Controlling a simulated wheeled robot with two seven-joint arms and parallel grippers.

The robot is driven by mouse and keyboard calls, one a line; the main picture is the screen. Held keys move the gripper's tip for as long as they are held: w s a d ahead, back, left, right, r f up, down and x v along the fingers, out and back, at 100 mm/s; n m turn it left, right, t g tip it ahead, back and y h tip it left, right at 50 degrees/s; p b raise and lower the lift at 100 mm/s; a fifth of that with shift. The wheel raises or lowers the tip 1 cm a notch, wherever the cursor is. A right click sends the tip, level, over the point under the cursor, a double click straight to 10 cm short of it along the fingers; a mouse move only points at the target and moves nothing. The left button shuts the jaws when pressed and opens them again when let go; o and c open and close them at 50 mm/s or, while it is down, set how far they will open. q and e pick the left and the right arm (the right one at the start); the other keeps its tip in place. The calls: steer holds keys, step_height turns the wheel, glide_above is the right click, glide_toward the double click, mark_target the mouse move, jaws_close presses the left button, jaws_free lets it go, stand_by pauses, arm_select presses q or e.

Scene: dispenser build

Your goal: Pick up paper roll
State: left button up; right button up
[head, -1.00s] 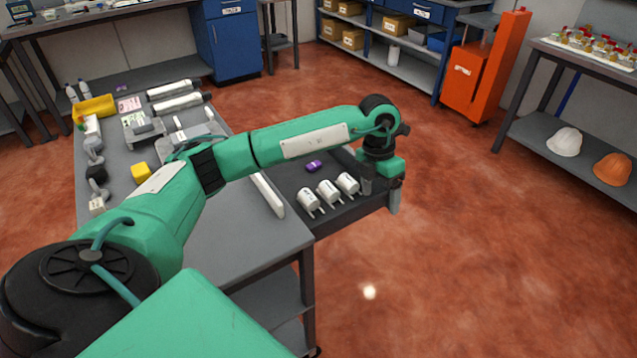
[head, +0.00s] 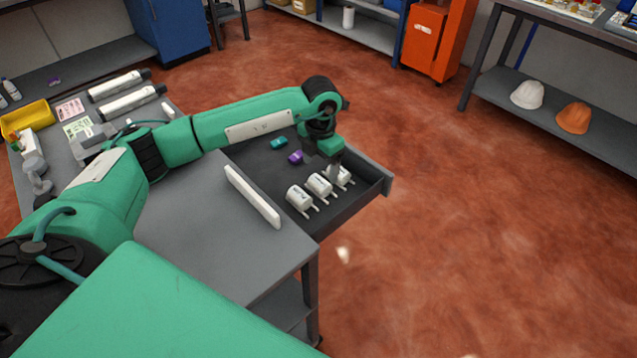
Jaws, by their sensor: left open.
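Three short white rolls lie in a row in the dark open drawer, each with thin pale prongs at its lower end: the left roll (head: 299,198), the middle roll (head: 320,184) and the right roll (head: 346,175). I cannot tell for sure which thing is the paper roll. My left gripper (head: 337,174) points down at the right roll and hides part of it. It is open; whether the fingers touch the roll is too small to tell. My right gripper is not in view.
The drawer (head: 350,209) also holds a purple piece (head: 295,157) and a teal piece (head: 279,143). A white bar (head: 252,196) stands on the tabletop beside it. Long white tubes (head: 131,103) and a yellow bin (head: 27,118) are at the left. Floor right of the drawer is clear.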

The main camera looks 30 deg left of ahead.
mark_target(320, 180)
arm_select(q)
step_height(320, 180, down, 2)
steer(key=shift+s+d, duration=0.1)
steer(key=shift+s+f+p, duration=0.1)
steer(key=shift+f+p, duration=0.5)
steer(key=shift+f, duration=1.55)
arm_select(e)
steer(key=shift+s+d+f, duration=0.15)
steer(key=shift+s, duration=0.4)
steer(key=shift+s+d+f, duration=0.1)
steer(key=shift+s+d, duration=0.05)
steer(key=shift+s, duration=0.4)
arm_select(q)
steer(key=shift+c, duration=0.3)
steer(key=c, duration=1.1)
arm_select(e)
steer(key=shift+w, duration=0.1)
arm_select(q)
steer(key=shift+r, duration=0.15)
